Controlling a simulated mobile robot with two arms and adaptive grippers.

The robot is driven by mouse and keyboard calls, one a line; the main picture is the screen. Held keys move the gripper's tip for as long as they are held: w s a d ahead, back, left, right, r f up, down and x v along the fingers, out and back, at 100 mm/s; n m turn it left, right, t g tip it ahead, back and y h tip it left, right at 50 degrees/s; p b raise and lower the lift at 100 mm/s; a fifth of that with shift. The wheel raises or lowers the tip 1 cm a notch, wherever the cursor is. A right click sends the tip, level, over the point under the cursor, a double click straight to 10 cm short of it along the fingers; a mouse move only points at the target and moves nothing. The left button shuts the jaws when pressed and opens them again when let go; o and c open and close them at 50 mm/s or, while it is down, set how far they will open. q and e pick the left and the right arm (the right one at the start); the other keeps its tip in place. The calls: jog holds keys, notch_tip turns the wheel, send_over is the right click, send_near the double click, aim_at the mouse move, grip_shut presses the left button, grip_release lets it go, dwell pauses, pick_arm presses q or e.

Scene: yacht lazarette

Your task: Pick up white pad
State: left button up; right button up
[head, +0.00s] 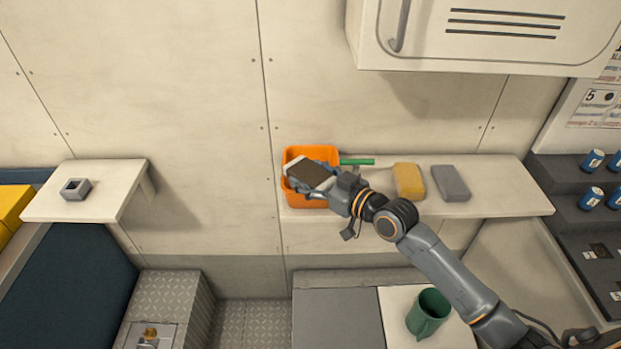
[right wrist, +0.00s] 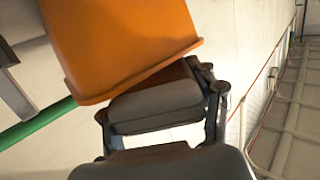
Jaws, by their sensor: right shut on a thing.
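The white pad (head: 309,173) shows in the head view as a flat block with a dark brown face and a white edge. It is tilted over the open top of an orange bin (head: 306,206) on the shelf. My right gripper (head: 325,186) is shut on it, coming in from the right; its fingers hide part of the pad. My left gripper is in neither view.
A yellow sponge (head: 409,181) and a grey block (head: 450,183) lie on the shelf (head: 505,190) right of the bin. A green bar (head: 357,161) lies beside the bin. A white cabinet (head: 480,35) hangs above; a green mug (head: 429,312) stands below.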

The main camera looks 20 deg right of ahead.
aim_at(310, 174)
jog(key=r, duration=0.3)
jog(key=shift+s+a+b, duration=0.15)
jog(key=shift+s+b, duration=0.05)
jog(key=shift+b, duration=0.1)
jog(key=s+a+r, duration=0.5)
jog(key=s+r, duration=0.4)
jog(key=s, duration=0.2)
jog(key=shift+s+a+r+p, duration=0.2)
jog(key=shift+s+a+p, duration=0.1)
jog(key=shift+s+p, duration=0.35)
jog(key=shift+f, duration=0.1)
